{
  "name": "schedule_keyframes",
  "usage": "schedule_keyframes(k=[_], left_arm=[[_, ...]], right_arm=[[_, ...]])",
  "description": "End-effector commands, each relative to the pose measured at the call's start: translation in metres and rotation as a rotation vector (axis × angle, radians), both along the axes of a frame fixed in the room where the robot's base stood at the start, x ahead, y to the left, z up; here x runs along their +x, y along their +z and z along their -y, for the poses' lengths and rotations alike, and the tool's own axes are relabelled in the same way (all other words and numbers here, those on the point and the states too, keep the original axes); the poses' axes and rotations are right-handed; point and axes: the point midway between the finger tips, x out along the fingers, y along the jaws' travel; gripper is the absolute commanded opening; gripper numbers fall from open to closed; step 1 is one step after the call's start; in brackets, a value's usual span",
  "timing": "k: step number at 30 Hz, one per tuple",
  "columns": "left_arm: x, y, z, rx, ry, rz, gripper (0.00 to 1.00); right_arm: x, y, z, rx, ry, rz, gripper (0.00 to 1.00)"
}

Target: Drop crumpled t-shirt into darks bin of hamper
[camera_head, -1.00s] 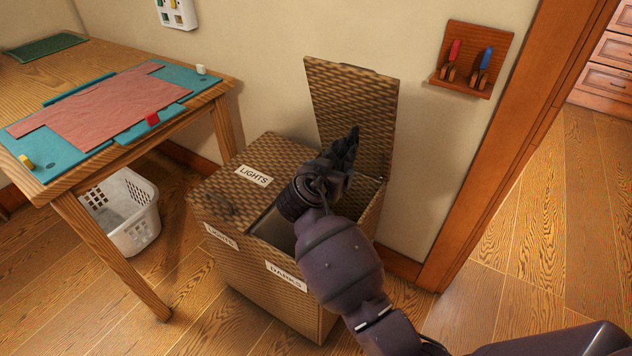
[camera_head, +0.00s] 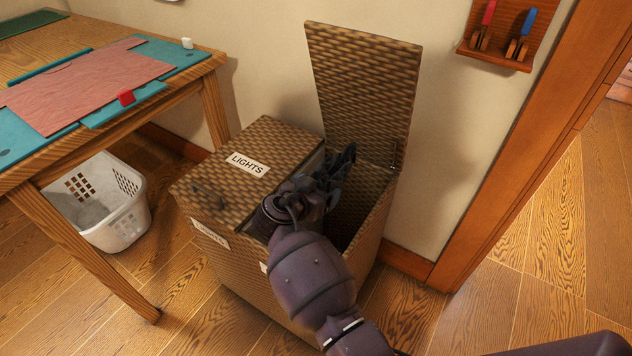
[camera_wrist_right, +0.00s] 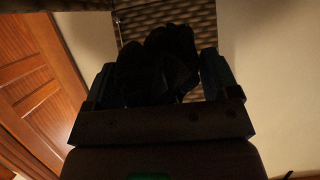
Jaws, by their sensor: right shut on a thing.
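The wicker hamper (camera_head: 235,265) stands against the wall with two compartments. Its left lid, with a LIGHTS label (camera_head: 248,164), is shut. The right lid (camera_head: 365,85) stands open, and the darks bin (camera_head: 375,185) below it is uncovered; its front label is mostly hidden by my arm. My right gripper (camera_head: 325,180) is over the open bin, near its left side. It is shut on the crumpled t-shirt (camera_wrist_right: 160,65), a dark bundle between the two fingers in the right wrist view. In the head view the dark cloth is hard to separate from the gripper. My left gripper is out of view.
A wooden table (camera_head: 190,78) with a teal mat and pink cloth stands at left, with a white laundry basket (camera_head: 105,205) below. A wall rack (camera_head: 505,40) and wooden door frame (camera_head: 500,160) are at right.

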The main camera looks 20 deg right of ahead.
Motion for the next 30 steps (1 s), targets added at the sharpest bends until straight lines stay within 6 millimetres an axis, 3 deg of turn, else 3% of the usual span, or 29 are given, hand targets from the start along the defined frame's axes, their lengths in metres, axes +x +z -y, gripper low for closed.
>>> schedule_keyframes(k=[1, 4, 15, 16, 19, 30], left_arm=[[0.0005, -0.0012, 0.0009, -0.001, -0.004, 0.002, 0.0], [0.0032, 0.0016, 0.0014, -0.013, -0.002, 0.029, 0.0], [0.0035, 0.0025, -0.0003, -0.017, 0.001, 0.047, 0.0], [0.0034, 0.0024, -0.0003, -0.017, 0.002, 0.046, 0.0], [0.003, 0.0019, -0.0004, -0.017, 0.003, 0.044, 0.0], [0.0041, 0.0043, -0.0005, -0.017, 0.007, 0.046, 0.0]], right_arm=[[-0.0012, -0.0114, -0.0001, -0.001, 0.001, -0.007, 0.54], [-0.0009, -0.0183, -0.0004, 0.0, 0.001, -0.005, 0.54], [0.0007, -0.0189, -0.0004, 0.0, 0.001, 0.003, 0.54], [0.0006, -0.019, -0.0004, 0.001, 0.001, 0.003, 0.84], [0.0005, -0.0191, -0.0004, 0.0, 0.001, 0.002, 0.99], [0.0014, -0.0144, 0.0023, 0.0, 0.0, 0.003, 1.0]])
